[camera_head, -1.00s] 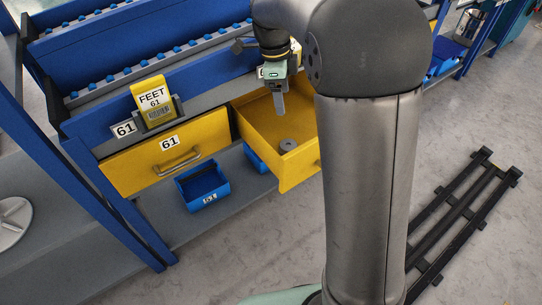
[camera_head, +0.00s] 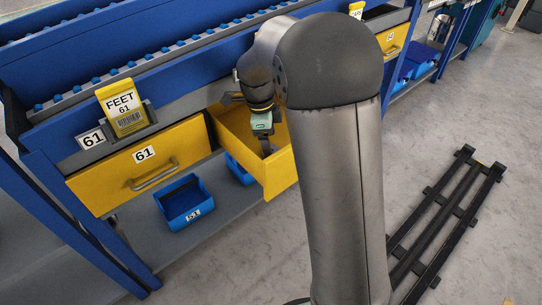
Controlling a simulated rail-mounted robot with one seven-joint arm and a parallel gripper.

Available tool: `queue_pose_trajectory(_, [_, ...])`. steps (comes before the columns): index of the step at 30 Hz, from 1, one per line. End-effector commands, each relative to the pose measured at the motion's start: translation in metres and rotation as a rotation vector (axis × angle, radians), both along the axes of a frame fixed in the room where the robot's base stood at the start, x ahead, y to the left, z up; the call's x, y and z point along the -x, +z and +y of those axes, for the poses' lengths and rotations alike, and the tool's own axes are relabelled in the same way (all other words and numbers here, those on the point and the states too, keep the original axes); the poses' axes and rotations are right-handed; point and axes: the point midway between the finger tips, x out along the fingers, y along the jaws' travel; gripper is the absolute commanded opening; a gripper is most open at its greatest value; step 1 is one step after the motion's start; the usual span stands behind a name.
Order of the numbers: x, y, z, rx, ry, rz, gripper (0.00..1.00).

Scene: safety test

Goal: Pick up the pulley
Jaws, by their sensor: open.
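My gripper (camera_head: 267,148) points down into the open yellow drawer (camera_head: 281,176), low between its walls. The gripper is small in view, and the gap between its fingers does not show clearly. The pulley, a small grey round part seen on the drawer floor earlier, cannot be made out now. My gripper and the drawer's front wall cover that spot. I cannot tell whether the fingers are around the pulley or touching it.
A closed yellow drawer (camera_head: 110,183) marked 61 is left of the open one. A blue bin (camera_head: 176,212) sits on the grey shelf below, with another blue bin (camera_head: 238,172) behind the open drawer. A black rail frame (camera_head: 447,217) lies on the floor at right.

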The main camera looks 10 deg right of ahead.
Motion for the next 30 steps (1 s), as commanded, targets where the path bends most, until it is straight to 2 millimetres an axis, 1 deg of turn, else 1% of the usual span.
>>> queue_pose_trajectory(1, [0.001,-0.014,-0.001,0.0,0.0,0.001,0.73])
queue_pose_trajectory(3, [0.002,-0.025,-0.002,0.0,-0.001,0.001,0.73])
queue_pose_trajectory(6, [0.002,-0.035,-0.004,0.0,-0.001,0.0,0.73])
queue_pose_trajectory(13, [0.002,-0.035,-0.004,0.0,0.0,-0.001,0.73])
queue_pose_trajectory(14, [0.002,-0.035,-0.004,0.0,0.0,-0.001,0.67])
queue_pose_trajectory(15, [0.002,-0.035,-0.004,0.0,0.0,-0.001,0.56])
queue_pose_trajectory(17, [0.002,-0.035,-0.004,0.0,0.0,-0.001,0.4])
queue_pose_trajectory(18, [0.002,-0.035,-0.004,0.0,0.0,-0.001,0.28])
queue_pose_trajectory(19, [0.002,-0.035,-0.004,0.0,0.0,-0.001,0.23])
queue_pose_trajectory(26, [0.002,-0.035,-0.004,0.0,0.0,-0.001,0.23])
queue_pose_trajectory(30, [0.002,-0.027,-0.004,0.0,0.0,-0.002,0.23])
